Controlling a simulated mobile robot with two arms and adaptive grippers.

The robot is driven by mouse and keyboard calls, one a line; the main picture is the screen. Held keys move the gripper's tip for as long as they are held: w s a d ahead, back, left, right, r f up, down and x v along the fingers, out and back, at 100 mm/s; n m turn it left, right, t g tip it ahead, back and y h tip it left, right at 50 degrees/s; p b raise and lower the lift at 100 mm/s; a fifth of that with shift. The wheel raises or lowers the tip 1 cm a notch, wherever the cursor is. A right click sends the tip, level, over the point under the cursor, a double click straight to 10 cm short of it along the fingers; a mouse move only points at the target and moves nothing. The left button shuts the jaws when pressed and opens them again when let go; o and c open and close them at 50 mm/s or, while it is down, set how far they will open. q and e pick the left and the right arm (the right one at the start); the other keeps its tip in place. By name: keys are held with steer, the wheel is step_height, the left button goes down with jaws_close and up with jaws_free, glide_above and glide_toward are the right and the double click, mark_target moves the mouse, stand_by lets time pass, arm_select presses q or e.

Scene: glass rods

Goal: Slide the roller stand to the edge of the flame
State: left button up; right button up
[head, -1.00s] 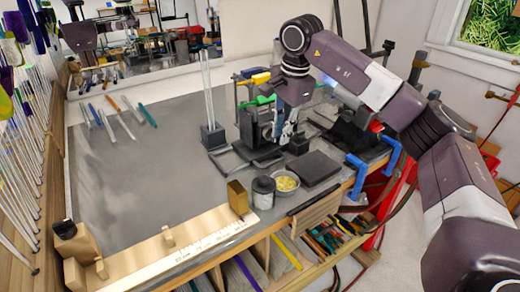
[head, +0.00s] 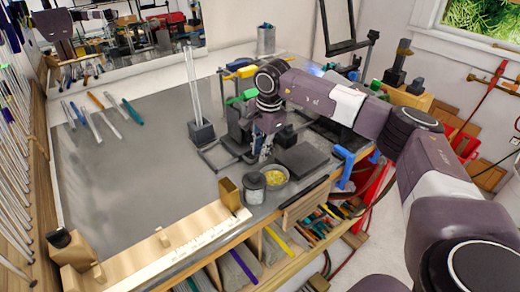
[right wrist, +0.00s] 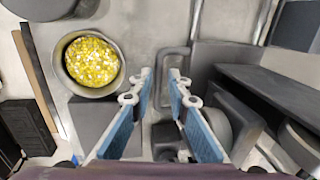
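My right gripper (head: 262,156) points down just behind the bowl of yellow bits. In the right wrist view its two blue-padded fingers (right wrist: 161,76) are apart with nothing clearly held between them. A low grey rail frame (head: 222,158), which may be the roller stand, lies on the bench left of the gripper. A bent grey tube (right wrist: 171,52) shows just beyond the fingertips in the wrist view; I cannot tell if it touches them. The gripper partly hides the dark upright equipment (head: 238,122) behind it. I cannot make out a flame clearly. My left gripper is out of view.
The bowl of yellow bits (head: 274,174), a grey jar (head: 254,188) and a dark flat slab (head: 302,158) stand close by. A block with upright glass rods (head: 201,132) stands to the left. Bare grey bench (head: 125,170) lies farther left.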

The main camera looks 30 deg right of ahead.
steer(key=shift+f, duration=0.35)
steer(key=shift+c, duration=0.5)
jaws_close()
